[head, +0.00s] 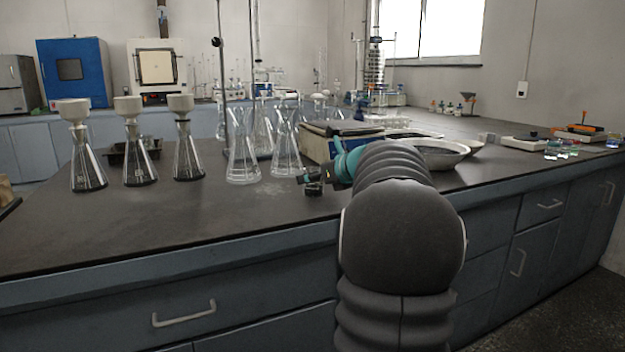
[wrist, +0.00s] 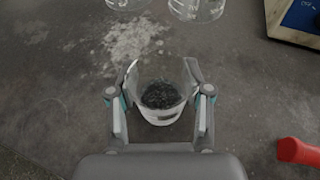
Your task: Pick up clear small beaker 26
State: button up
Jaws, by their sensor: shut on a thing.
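A clear small beaker (wrist: 160,112) with dark granular matter in the bottom shows in the wrist view. My gripper (wrist: 160,95) is shut on it, with one finger against its left side and one against its right. The beaker looks upright; I cannot tell whether it touches the counter. In the head view my gripper (head: 314,184) is low over the counter near the front edge, and the beaker is mostly hidden there.
Clear conical flasks (head: 243,155) stand on the dark counter (head: 220,215) behind and left of my gripper. Several funnel-topped flasks (head: 137,155) stand further left. A blue-sided apparatus (head: 345,145) and white bowls (head: 440,155) lie behind my arm. A red object (wrist: 298,151) is at lower right in the wrist view.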

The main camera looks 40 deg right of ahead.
jog(key=shift+r+p, duration=0.3)
jog(key=shift+r, duration=1.7)
jog(key=s+d+r+p, duration=0.2)
jog(key=d+r+p, duration=0.1)
jog(key=d+r, duration=0.8)
jog(key=shift+d+r, duration=0.25)
jog(key=shift+r, duration=0.15)
